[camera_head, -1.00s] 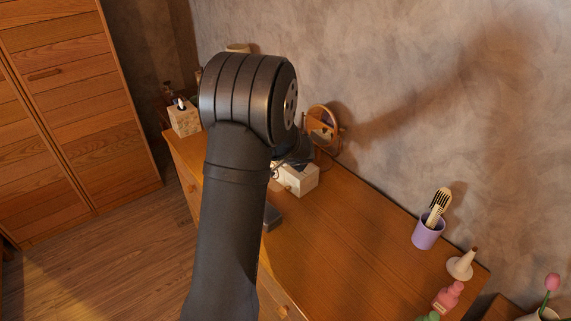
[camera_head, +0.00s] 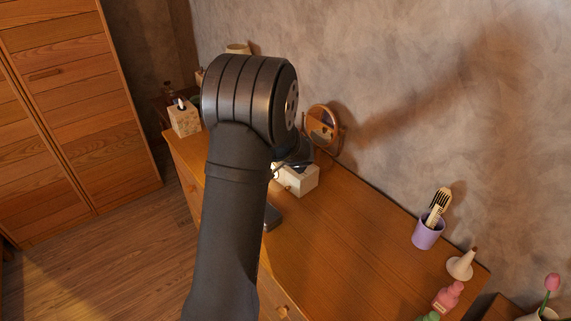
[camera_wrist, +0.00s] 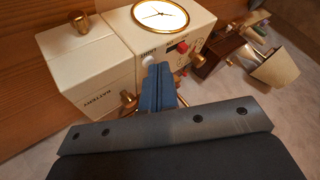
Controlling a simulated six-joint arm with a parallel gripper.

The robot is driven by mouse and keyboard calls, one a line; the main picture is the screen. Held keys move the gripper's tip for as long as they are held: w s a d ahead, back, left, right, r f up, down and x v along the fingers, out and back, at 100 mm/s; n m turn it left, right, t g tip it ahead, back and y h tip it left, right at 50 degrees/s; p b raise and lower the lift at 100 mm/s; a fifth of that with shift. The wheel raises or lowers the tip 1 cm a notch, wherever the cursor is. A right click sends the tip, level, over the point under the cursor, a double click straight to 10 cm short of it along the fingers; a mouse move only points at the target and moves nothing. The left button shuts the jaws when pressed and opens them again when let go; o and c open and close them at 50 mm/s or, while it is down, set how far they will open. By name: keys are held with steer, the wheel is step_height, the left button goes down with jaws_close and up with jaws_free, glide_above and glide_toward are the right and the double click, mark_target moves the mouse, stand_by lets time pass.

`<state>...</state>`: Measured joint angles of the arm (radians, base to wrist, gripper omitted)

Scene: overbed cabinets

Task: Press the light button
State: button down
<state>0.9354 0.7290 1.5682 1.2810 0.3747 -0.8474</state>
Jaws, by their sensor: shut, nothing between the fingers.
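A cream device (camera_wrist: 117,50) with a round gold-rimmed dial (camera_wrist: 160,14), brass knobs and a block lettered "BATTERY" fills the upper left of the wrist view. On its front face are a small white round part (camera_wrist: 148,61) and a red part (camera_wrist: 182,46). I cannot tell which is the light button. My gripper (camera_wrist: 158,70) is shut and empty, its blue fingertips close in front of that face, beside the white part. Whether they touch is unclear. In the head view the cream device (camera_head: 302,180) shows partly behind my arm, which hides my gripper.
The device stands on a wooden cabinet top (camera_head: 350,225). A round mirror (camera_head: 323,122), a tissue box (camera_head: 184,118), a purple cup with brushes (camera_head: 428,232) and pink bottles (camera_head: 447,297) stand around. The cabinet top between device and cup is clear. A small lampshade (camera_wrist: 275,68) is at the right.

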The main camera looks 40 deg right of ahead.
stand_by(0.3)
steer(key=shift+r, duration=0.85)
steer(key=shift+r, duration=2.5)
steer(key=shift+f, duration=0.1)
step_height(320, 180, up, 4)
steer(key=shift+f, duration=0.1)
